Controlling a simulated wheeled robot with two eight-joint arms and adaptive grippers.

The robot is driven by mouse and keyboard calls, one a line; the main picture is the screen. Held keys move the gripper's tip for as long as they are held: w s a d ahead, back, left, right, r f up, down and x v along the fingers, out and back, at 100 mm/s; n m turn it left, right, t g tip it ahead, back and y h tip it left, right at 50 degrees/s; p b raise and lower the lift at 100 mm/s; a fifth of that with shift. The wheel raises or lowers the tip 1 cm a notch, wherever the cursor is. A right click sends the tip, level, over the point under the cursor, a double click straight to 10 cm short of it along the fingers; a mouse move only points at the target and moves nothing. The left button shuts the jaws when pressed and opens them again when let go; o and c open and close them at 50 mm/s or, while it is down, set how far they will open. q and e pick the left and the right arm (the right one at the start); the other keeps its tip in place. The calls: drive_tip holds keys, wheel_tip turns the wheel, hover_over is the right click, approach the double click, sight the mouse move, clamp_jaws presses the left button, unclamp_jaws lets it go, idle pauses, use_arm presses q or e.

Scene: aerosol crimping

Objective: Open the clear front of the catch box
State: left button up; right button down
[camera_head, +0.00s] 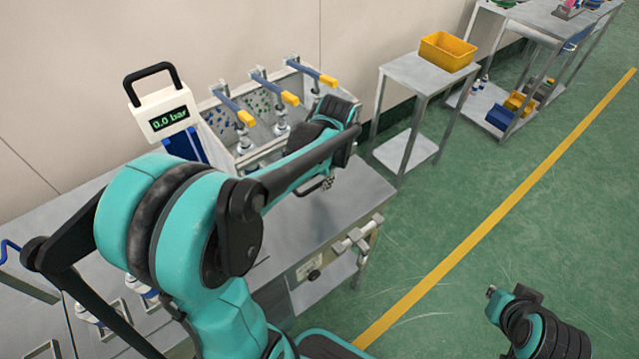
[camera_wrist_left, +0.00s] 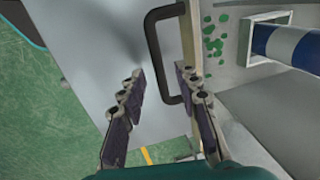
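The catch box (camera_head: 213,116) stands at the back of the bench, with colored specks inside. In the left wrist view its speckled inner wall (camera_wrist_left: 228,75) is at the upper right. A black bar handle (camera_wrist_left: 153,45) is fixed along the tan edge (camera_wrist_left: 188,25) of the box front. The clear panel itself is hard to make out. My left gripper (camera_wrist_left: 163,97) is open, its fingers spread, with the lower end of the handle close to the right finger; contact cannot be told. In the head view my left forearm hides part of the box. My right arm (camera_head: 540,328) is at lower right, away from the bench.
Several levers with yellow grips (camera_head: 290,98) rise over the box. A gauge (camera_head: 165,115) reading 0.0 bar stands left of it. A blue-and-white can (camera_wrist_left: 290,45) is inside the box. A side table with a yellow bin (camera_head: 447,50) stands right; the green floor is open.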

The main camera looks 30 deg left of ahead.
use_arm(q)
drive_tip(key=shift+a+f, duration=0.15)
drive_tip(key=shift+f, duration=0.55)
clamp_jaws()
drive_tip(key=shift+d, duration=0.2)
drive_tip(key=s+d+p, duration=0.1)
drive_tip(key=s+d, duration=0.2)
drive_tip(key=d, duration=0.5)
drive_tip(key=s+d+p, duration=0.1)
drive_tip(key=s+d, duration=0.3)
drive_tip(key=d, duration=0.4)
drive_tip(key=shift+d, duration=0.35)
